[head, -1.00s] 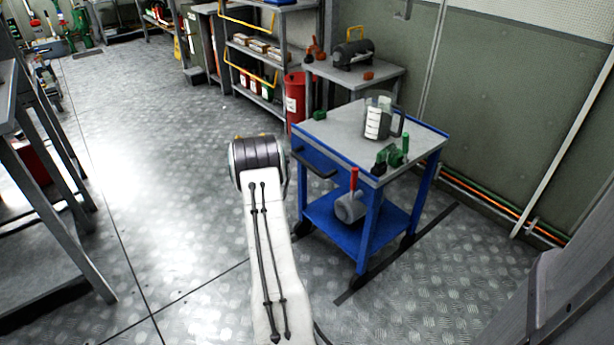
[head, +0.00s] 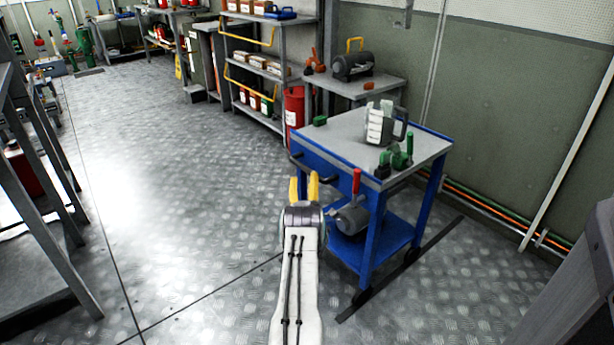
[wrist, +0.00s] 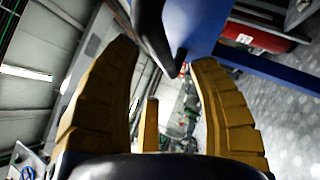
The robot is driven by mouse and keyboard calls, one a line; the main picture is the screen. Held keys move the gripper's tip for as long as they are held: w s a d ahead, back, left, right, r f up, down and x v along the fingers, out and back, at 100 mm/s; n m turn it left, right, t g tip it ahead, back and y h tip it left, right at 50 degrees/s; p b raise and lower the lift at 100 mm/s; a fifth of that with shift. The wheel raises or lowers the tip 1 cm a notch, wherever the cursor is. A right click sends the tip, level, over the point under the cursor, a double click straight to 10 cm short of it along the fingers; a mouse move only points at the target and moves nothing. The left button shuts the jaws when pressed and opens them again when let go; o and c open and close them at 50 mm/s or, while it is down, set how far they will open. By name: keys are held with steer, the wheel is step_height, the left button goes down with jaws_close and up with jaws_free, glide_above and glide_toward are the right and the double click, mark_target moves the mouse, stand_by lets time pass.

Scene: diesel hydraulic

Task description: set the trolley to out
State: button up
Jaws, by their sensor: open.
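The trolley is a blue cart with a grey top (head: 340,128), standing on the floor right of centre in the head view. Its dark handle (head: 312,172) runs along its left end. My gripper (head: 304,182) is open, its yellow fingers close to the handle. In the wrist view, the dark handle (wrist: 152,30) lies at and beyond the fingertips of my gripper (wrist: 166,62), beside the trolley's blue panel (wrist: 206,22). I cannot tell whether the fingers touch the handle. The trolley's far wheels are mostly hidden.
The trolley carries a clear jug (head: 380,124), green parts (head: 396,157) and, below, a grey motor-like item (head: 350,218). A dark floor line (head: 400,270) runs beside it. A grey table (head: 365,83) and red cylinder (head: 294,105) stand behind.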

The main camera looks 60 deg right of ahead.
mark_target(307, 168)
steer(key=shift+b+x, duration=2.35)
steer(key=shift+b, duration=0.2)
steer(key=shift+w, duration=0.1)
jaws_close()
steer(key=shift+r, duration=0.1)
